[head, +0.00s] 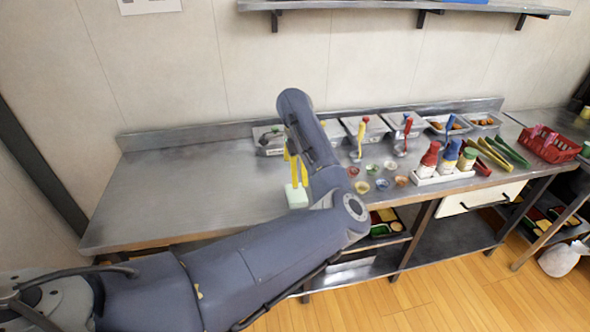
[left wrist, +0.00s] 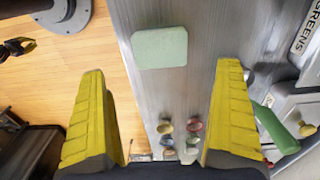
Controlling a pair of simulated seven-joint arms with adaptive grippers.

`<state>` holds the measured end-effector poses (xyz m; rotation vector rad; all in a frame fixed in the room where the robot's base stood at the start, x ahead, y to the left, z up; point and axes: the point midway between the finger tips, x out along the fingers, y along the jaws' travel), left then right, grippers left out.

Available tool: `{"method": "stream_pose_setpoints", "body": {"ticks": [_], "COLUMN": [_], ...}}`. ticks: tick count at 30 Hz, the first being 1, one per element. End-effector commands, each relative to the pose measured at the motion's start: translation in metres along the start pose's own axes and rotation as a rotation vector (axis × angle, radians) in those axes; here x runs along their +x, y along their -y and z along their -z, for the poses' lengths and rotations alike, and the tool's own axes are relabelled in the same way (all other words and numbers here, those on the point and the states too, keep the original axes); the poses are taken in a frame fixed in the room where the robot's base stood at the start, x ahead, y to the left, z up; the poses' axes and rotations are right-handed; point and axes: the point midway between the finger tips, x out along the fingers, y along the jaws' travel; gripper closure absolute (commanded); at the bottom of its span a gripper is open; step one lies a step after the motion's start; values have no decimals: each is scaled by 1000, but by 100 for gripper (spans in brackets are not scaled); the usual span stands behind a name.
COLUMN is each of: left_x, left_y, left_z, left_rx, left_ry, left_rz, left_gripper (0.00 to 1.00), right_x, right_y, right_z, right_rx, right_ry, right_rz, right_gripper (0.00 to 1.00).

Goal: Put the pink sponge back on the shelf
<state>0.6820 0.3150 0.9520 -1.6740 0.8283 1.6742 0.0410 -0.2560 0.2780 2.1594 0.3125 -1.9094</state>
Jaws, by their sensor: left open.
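No pink sponge can be made out; the sponge-like block in view is pale green. This green block (head: 297,196) lies flat on the steel counter near its front edge, and it also shows in the left wrist view (left wrist: 160,47). My left gripper (head: 294,168) has yellow fingers, points down by the block and is open and empty. In the left wrist view its fingers (left wrist: 162,70) are spread wide, with the block beyond the tips. A wall shelf (head: 350,6) runs along the top of the head view.
Right of my arm stand steel bins (head: 365,128) with utensils, several small bowls, sauce bottles (head: 430,158), tongs (head: 497,155) and a red basket (head: 550,148). Trays sit on a lower shelf (head: 362,268). The counter's left part (head: 175,195) is clear.

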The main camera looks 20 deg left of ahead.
Motion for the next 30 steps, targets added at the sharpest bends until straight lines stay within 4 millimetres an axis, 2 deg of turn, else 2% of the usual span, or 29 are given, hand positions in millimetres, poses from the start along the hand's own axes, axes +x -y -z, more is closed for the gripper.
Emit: {"method": "stream_pose_setpoints", "body": {"ticks": [4,17,21,23,26,29,30], "left_x": [-6,-7,2,16,32,36,34], "left_y": [0,0,-3,-2,13,32,39], "left_z": [0,0,-4,-21,-68,-135,-168], "left_rx": [-1,0,-2,-20,-61,-108,-132], "left_ry": [0,0,9,31,102,237,321], "left_rz": [0,0,-11,-24,-15,19,35], "left_gripper": [0,0,0,0,0,0,0], "right_x": [0,0,0,0,0,0,0], "right_y": [0,0,0,0,0,0,0], "right_z": [0,0,0,0,0,0,0], "right_rx": [0,0,0,0,0,0,0], "right_ry": [0,0,0,0,0,0,0], "right_rz": [0,0,0,0,0,0,0], "right_gripper": [100,100,100,100,100,100,100]}}
